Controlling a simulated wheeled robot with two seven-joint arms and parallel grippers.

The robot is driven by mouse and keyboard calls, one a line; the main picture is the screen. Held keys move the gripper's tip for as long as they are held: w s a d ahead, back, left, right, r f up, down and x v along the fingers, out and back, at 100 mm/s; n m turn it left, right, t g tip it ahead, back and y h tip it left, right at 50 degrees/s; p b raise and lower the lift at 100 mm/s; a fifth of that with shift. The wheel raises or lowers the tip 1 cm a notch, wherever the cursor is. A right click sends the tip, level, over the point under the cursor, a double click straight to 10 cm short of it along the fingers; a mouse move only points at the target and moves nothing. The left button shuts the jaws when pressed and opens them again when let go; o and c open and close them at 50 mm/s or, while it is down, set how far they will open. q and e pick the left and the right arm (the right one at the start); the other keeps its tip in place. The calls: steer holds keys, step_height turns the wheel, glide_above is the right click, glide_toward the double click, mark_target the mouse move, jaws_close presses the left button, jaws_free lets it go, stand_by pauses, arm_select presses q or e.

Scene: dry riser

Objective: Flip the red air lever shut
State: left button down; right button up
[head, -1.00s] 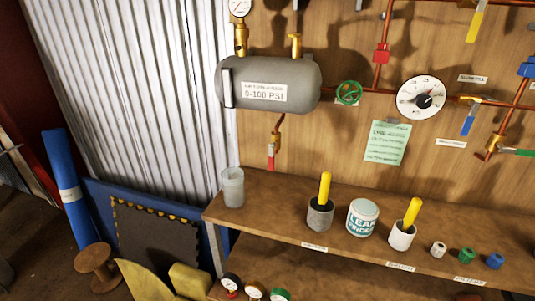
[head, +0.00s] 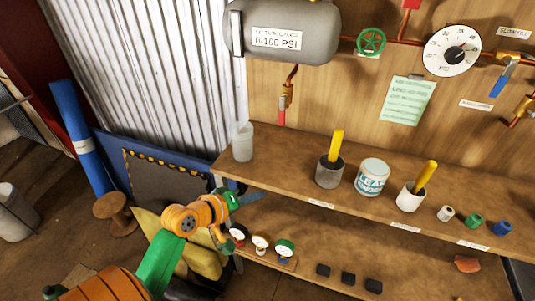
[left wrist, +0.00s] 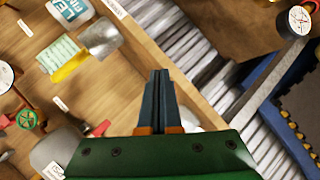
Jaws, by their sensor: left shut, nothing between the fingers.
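The red air lever (head: 281,116) hangs down from a brass valve (head: 286,92) on the copper pipe under the grey tank (head: 290,35) in the head view. My left gripper (head: 252,197) is shut and empty. It is in front of the bench's left end, lower than the lever and well apart from it. Its closed dark fingers (left wrist: 158,95) show in the left wrist view, with the grey tank (left wrist: 55,150) at lower left. My right gripper is not in view.
A translucent cup (head: 242,142) stands at the bench's left end, near the lever. A grey cup (head: 329,173) with a yellow-handled tool and a leak-finder can (head: 372,177) stand further right. Small gauges (head: 261,243) sit on the lower shelf. A green valve wheel (head: 371,41) is right of the tank.

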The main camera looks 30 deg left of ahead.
mark_target(283, 111)
arm_select(q)
steer(key=w+a+r+n+t+y, duration=0.2)
steer(key=a+r+n+t, duration=0.4)
steer(key=r, duration=0.8)
steer(key=a+n, duration=0.1)
steer(key=a, duration=0.2)
steer(key=shift+r+n, duration=0.2)
steer(key=shift+n, duration=0.1)
steer(key=shift+w, duration=0.1)
steer(key=w+d+p, duration=0.4)
steer(key=w, duration=0.6)
steer(key=shift+w, duration=0.4)
